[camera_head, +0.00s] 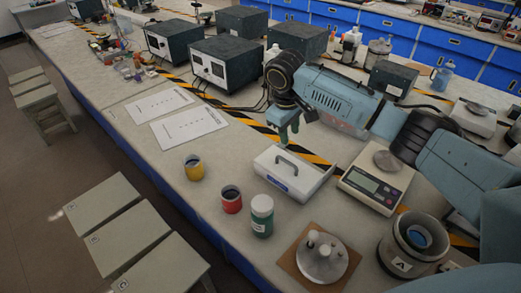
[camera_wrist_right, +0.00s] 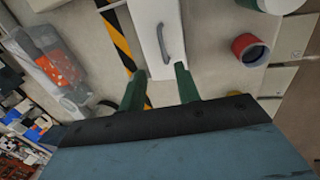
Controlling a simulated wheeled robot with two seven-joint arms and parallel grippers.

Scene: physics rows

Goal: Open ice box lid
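The ice box (camera_head: 290,178) is a low white box with a blue label on its front and a dark grey arched handle (camera_head: 285,164) on its lid. The lid looks shut. My right gripper (camera_head: 289,138) points down above and behind the box, apart from the handle. In the right wrist view the gripper (camera_wrist_right: 160,86) shows two green fingers spread apart with nothing between them. There the white lid (camera_wrist_right: 150,18) and its handle (camera_wrist_right: 163,43) lie ahead of the fingertips. My left gripper is not in view.
A digital scale (camera_head: 375,187) stands right of the box. A green-labelled jar (camera_head: 262,215), a red cup (camera_head: 231,199) and a yellow cup (camera_head: 194,167) stand in front and to the left. A metal plate device (camera_head: 322,258) is at the front. Papers (camera_head: 188,130) lie left.

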